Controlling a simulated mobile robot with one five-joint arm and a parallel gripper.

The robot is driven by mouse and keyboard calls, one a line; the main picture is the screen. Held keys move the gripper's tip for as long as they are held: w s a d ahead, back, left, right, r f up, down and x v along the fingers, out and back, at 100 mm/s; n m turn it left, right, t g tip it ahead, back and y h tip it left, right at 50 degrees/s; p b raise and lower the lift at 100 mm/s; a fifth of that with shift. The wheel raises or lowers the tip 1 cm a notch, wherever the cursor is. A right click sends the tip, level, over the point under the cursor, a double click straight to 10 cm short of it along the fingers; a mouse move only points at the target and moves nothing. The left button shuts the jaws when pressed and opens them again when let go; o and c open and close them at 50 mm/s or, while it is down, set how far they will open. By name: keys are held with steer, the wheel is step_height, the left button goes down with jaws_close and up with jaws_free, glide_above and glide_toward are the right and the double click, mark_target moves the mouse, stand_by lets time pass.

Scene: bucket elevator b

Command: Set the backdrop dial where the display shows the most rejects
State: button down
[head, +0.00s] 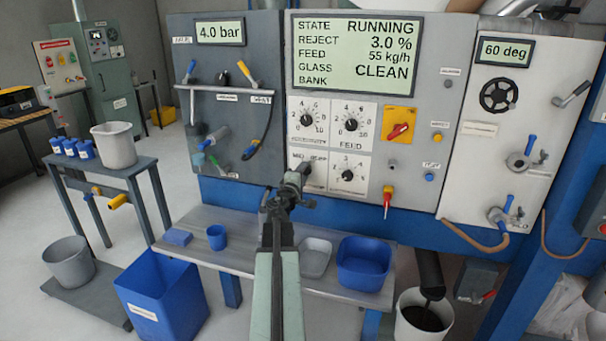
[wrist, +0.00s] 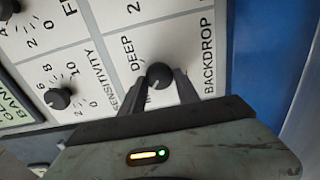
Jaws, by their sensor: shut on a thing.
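The display (head: 356,54) reads STATE RUNNING, REJECT 3.0 %, FEED 55 kg/h, GLASS CLEAN, with the BANK line blank. The backdrop dial is a small dark knob (wrist: 159,75) on a white plate labelled BACKDROP in the wrist view. The words DEEP and part of another label show beside it; its pointer setting is not clear. My gripper (wrist: 160,88) is shut on this dial, one finger on each side. In the head view my gripper (head: 298,174) reaches the lower left plate of the panel and hides the dial.
The sensitivity dial (head: 307,119), feed dial (head: 351,124) and another dial (head: 347,174) sit close around. A red switch on yellow (head: 400,131) and a red-handled valve (head: 387,200) are to the right. A bench (head: 215,251) with blue containers lies below.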

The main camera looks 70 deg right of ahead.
steer(key=c, duration=0.9)
jaws_free()
steer(key=a, duration=0.7)
steer(key=shift+s+a, duration=0.2)
steer(key=shift+a, duration=0.2)
